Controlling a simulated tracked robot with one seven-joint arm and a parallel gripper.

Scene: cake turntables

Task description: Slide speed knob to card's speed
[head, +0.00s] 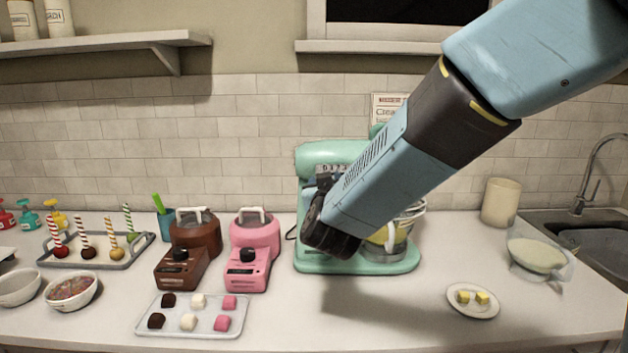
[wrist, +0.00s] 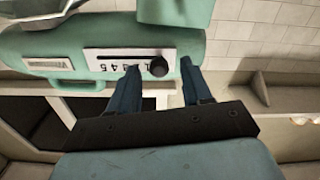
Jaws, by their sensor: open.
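The mint-green mixer (head: 325,153) stands on the counter, partly behind my arm. In the wrist view, its white speed plate (wrist: 112,57) carries a slot and a row of digits, partly cut off by a finger. The black speed knob (wrist: 158,67) is at the plate's right end in that view. My gripper (wrist: 159,65) is open, with one blue finger on each side of the knob and gaps showing; whether either finger touches it is unclear. In the head view the knob is not distinguishable. A card (head: 389,105) hangs on the wall behind the mixer; its lower part is hidden and its speed unreadable.
Brown (head: 195,235) and pink (head: 256,235) melting pots stand left of the mixer, behind a tray of sweets (head: 147,327). A butter plate (head: 461,309) and sink (head: 600,230) are to the right. The counter's front right is clear.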

